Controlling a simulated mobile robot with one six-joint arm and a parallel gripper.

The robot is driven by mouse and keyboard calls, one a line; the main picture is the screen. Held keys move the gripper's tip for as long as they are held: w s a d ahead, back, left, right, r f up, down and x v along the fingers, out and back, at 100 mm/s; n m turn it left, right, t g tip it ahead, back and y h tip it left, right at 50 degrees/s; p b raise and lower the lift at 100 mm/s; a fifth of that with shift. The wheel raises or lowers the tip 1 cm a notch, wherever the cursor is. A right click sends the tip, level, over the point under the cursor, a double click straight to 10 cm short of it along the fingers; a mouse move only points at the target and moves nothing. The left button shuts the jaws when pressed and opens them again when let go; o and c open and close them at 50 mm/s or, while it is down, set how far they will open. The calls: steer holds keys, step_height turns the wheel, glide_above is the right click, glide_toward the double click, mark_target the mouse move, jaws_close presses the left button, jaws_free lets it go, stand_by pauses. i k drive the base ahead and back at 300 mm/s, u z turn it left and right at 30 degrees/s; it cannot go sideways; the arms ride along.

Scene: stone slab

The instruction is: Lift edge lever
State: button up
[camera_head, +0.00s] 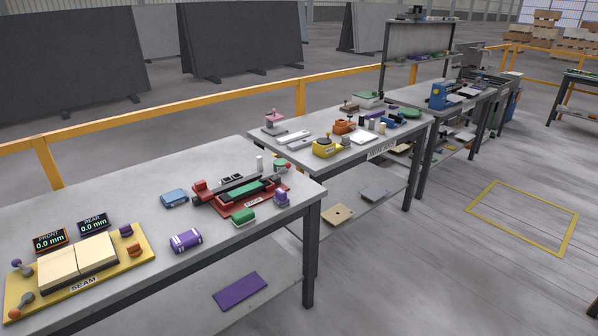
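A red fixture (240,213) sits near the right end of the nearest table, with a green bar (252,190) lying along it. Its small white front label is too small to read surely. A red block (200,186) stands at its left end. A knobbed post with a green and orange top (281,165) stands at its back right. I cannot tell which part is the edge lever. A yellow board (140,258) marked SEAM lies at the left with two pale slabs and ball-topped levers (20,265) at its left end. My gripper is not in view.
Two displays reading 0.0 mm (50,241) stand behind the yellow board. A purple roll (186,240), a blue box (174,198), a green block (243,217) and a purple piece (281,198) surround the red fixture. More tables with tools stand behind. Open floor (430,270) lies at right.

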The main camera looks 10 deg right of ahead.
mark_target(288, 166)
steer(key=z, duration=0.05)
steer(key=k, duration=0.25)
steer(key=u, duration=0.2)
steer(key=i, duration=0.95)
steer(key=u, duration=4.3)
steer(key=i, duration=0.1)
steer(key=z, duration=3.05)
